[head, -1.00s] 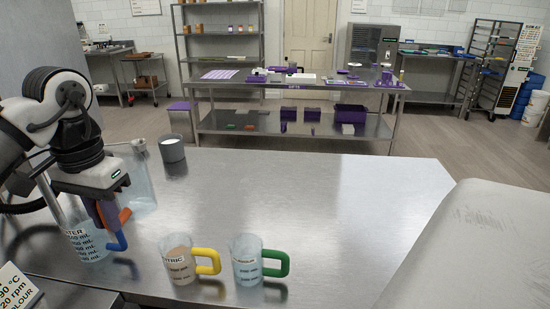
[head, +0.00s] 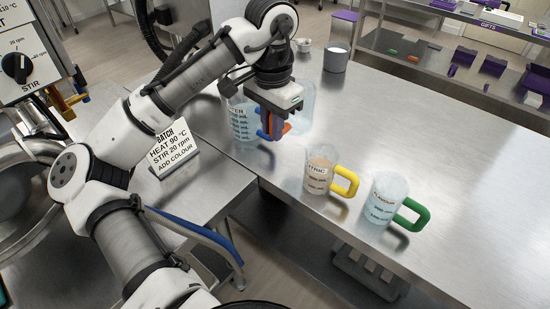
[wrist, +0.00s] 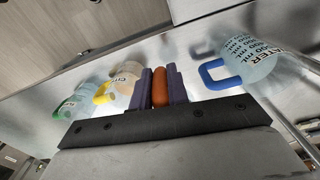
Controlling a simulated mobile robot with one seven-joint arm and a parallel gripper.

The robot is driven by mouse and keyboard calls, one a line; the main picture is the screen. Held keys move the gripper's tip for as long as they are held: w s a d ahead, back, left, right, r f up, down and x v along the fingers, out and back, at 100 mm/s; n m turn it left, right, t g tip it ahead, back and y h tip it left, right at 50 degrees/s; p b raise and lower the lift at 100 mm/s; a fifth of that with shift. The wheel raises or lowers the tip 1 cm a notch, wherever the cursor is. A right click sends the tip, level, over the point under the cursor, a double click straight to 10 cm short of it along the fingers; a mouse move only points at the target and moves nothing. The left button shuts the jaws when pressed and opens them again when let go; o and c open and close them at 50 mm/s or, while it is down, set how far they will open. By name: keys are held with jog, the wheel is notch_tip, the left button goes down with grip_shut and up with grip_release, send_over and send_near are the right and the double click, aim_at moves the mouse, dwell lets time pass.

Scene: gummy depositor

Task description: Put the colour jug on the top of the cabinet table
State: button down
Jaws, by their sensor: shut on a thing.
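My gripper (head: 274,126) is over the steel table, its purple fingers shut on an orange handle (wrist: 160,88) that shows between them in the wrist view. The handle appears to belong to the clear jug (head: 304,98) just behind the gripper, which I take as the colour jug; its label is hidden. I cannot tell if its base is touching the table. The water jug (head: 240,122) with a blue handle stands close on the left, and also shows in the wrist view (wrist: 250,55). I cannot tell which surface is the cabinet table.
A citric jug (head: 320,172) with a yellow handle and another jug (head: 383,200) with a green handle stand to the right. A grey cup (head: 336,60) stands behind. A batch sign (head: 175,150) stands on the left counter. The steel table (head: 440,150) is clear at right.

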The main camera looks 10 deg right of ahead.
notch_tip(320, 180, down, 11)
jog(key=shift+r, duration=0.1)
dwell(0.3)
jog(key=shift+f, duration=0.2)
jog(key=c, duration=1.4)
grip_release()
jog(key=shift+o, duration=0.2)
jog(key=shift+r, duration=0.1)
notch_tip(320, 180, up, 12)
jog(key=shift+r+b, duration=0.1)
jog(key=shift+b, duration=0.2)
